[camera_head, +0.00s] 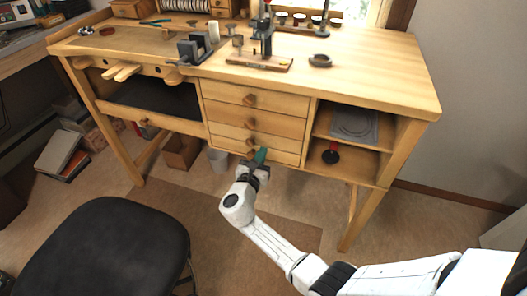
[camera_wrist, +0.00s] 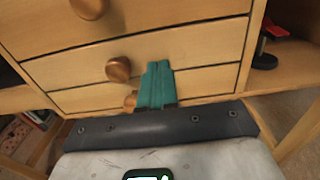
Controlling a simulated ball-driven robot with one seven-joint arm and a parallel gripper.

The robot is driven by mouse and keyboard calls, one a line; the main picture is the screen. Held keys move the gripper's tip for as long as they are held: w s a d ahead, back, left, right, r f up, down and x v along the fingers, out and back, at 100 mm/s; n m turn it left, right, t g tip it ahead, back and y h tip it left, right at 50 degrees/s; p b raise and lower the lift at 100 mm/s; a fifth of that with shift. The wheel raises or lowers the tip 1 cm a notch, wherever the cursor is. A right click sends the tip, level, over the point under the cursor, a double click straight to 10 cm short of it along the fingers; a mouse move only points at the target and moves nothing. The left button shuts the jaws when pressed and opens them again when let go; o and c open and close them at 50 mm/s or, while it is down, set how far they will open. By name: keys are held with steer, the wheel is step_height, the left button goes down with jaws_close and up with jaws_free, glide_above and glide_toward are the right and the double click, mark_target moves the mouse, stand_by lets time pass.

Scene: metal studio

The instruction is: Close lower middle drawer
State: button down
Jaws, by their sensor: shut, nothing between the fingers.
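The workbench has a stack of wooden drawers with round knobs. The lower middle drawer (camera_head: 282,141) sits just above the bottom drawer; its front and round knob (camera_wrist: 118,68) show in the wrist view (camera_wrist: 206,53). All fronts look nearly flush; I cannot tell whether this one stands slightly out. My gripper (camera_head: 260,155), with green fingers, is at the lower part of the stack. In the wrist view the fingers (camera_wrist: 158,64) are together and empty, right of the knob, overlapping the lower middle and bottom drawer fronts. Contact is unclear. The fingers partly hide the bottom drawer's knob (camera_wrist: 130,101).
An open shelf (camera_head: 345,160) with a black and red item (camera_head: 331,154) lies right of the drawers. A black chair (camera_head: 115,250) stands at front left. Tools and a vise (camera_head: 197,47) sit on the benchtop.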

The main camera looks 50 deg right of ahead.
steer(key=v, duration=1)
steer(key=shift+p, duration=0.3)
steer(key=shift+a, duration=0.1)
steer(key=s+m+g+y+p, duration=0.45)
steer(key=s+m+y, duration=0.25)
steer(key=s+m, duration=0.75)
steer(key=s+a+r+m+y+p, duration=0.1)
steer(key=s+a+r+m+y, duration=0.1)
steer(key=s+a+y, duration=0.3)
steer(key=s+a+r+m+y+p, duration=0.2)
steer(key=s+a+m+y, duration=0.3)
steer(key=a, duration=0.1)
steer(key=shift+r, duration=0.4)
steer(key=shift+s+a, duration=0.1)
steer(key=shift+a, duration=0.05)
